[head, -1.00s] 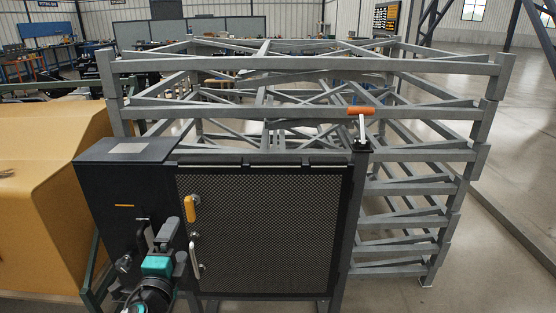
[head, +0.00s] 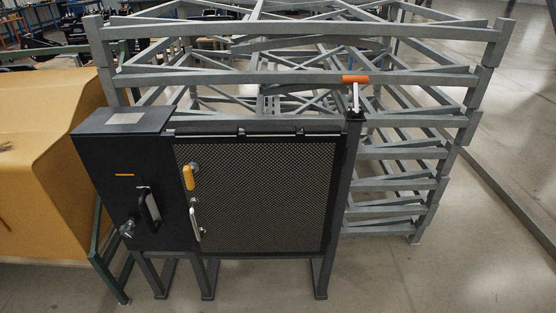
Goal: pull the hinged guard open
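The hinged guard (head: 262,195) is a dark mesh panel in a black frame in the middle of the head view. It looks closed, flush with the dark cabinet (head: 120,180) on its left. A yellow-orange latch or handle (head: 189,177) sits at its upper left edge. A silver bar handle (head: 196,220) is below that. A black handle (head: 149,206) and a small metal knob (head: 127,229) are on the cabinet front. Neither of my grippers shows in the head view now.
An orange-topped lever (head: 355,82) stands on the post at the guard's upper right. Grey stacked metal frames (head: 400,185) are behind. A large yellow housing (head: 45,165) is at the left. The floor (head: 400,285) in front and to the right is clear.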

